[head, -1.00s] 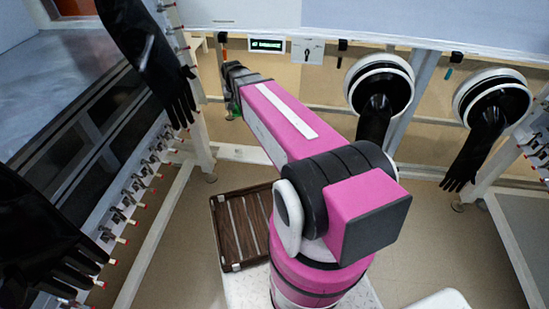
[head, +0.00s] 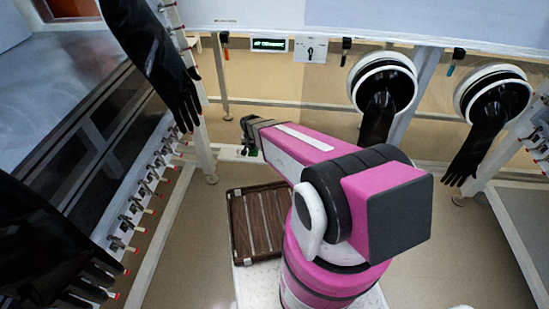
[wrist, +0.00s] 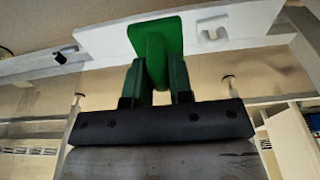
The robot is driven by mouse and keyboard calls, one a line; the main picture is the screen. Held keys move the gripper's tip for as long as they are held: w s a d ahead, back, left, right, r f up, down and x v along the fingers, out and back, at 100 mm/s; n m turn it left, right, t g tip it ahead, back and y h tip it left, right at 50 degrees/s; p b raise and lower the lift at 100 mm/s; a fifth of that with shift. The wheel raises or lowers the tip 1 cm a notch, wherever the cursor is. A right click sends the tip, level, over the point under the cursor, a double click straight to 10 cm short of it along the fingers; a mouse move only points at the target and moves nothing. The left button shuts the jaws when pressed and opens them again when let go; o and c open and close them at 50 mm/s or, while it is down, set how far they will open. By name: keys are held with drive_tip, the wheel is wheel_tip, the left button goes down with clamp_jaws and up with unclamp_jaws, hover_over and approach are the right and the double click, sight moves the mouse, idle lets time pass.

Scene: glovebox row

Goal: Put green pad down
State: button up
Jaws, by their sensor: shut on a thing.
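The green pad (wrist: 172,34) shows in the wrist view as a flat green square with a rounded green grip on its underside. My gripper (wrist: 157,78) is shut on that grip, one finger on each side. In the head view my gripper (head: 247,140) is at the far end of the pink arm, left of centre, in front of the glovebox row. The pad is too small and too hidden by my arm there to make out clearly.
A brown slatted wooden tray (head: 257,222) lies left of my arm's base. Black gloves hang from round ports (head: 382,84) at the right and at left (head: 172,75). A white frame with red-tipped valves (head: 140,205) runs along the left. Bare floor lies between.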

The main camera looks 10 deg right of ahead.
drive_tip(key=shift+d+f, duration=0.15)
drive_tip(key=shift+f, duration=0.2)
drive_tip(key=w+d+f, duration=0.2)
drive_tip(key=d, duration=0.1)
drive_tip(key=w+d+f, duration=0.2)
drive_tip(key=d, duration=0.1)
drive_tip(key=w+d+f, duration=0.2)
drive_tip(key=d+f, duration=0.1)
drive_tip(key=shift+d, duration=0.35)
drive_tip(key=shift+d+f, duration=0.1)
drive_tip(key=shift+f, duration=1.9)
drive_tip(key=shift+f, duration=0.1)
drive_tip(key=o, duration=0.8)
